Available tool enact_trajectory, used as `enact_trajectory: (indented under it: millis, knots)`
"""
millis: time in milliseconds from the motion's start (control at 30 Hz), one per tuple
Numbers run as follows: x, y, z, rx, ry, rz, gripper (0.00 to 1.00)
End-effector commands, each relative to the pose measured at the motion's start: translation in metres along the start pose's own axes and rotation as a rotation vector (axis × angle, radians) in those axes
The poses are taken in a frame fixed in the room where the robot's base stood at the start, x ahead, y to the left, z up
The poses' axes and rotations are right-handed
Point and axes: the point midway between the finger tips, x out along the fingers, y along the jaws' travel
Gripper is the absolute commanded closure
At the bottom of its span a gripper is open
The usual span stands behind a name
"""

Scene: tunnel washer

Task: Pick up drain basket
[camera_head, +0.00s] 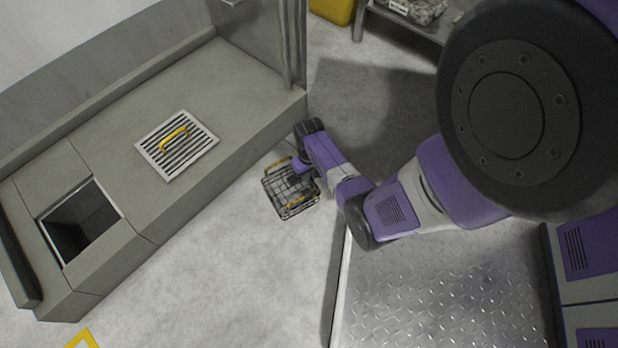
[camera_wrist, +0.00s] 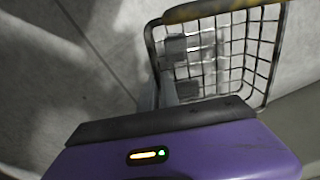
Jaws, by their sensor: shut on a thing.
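The drain basket (camera_head: 285,200) is a dark wire basket with yellow handle parts, in the head view beside the grey ledge. My gripper (camera_head: 298,170) is at its upper edge and is shut on it. In the wrist view the basket (camera_wrist: 263,62) fills the upper right, with a worn yellow bar along its top. My gripper's fingers (camera_wrist: 180,70) show against the basket's wire side; the exact grip point is hard to make out. The basket looks empty. I cannot tell whether it touches the floor.
A slatted grate (camera_head: 160,157) with a yellow handle lies on the grey ledge (camera_head: 235,75). A square open pit (camera_head: 85,220) is at the ledge's lower left. A metal-plate platform (camera_head: 440,290) is at lower right. A yellow container (camera_head: 333,9) and a shelf stand at the back.

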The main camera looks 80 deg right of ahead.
Motion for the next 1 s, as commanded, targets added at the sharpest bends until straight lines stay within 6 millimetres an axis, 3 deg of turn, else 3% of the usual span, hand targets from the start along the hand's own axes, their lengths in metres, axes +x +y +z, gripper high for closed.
enact_trajectory:
  millis: [33,200,500,700,1000]
  knots:
    - [-0.021,0.0,-0.001,0.0,0.003,0.0,1.0]
    - [-0.068,0.0,-0.001,0.0,0.005,0.0,1.0]
    - [-0.131,0.0,-0.001,0.0,0.003,0.0,1.0]
    - [-0.149,0.0,-0.001,0.0,0.002,0.0,1.0]
    - [-0.153,0.0,0.0,0.001,0.001,0.0,1.0]
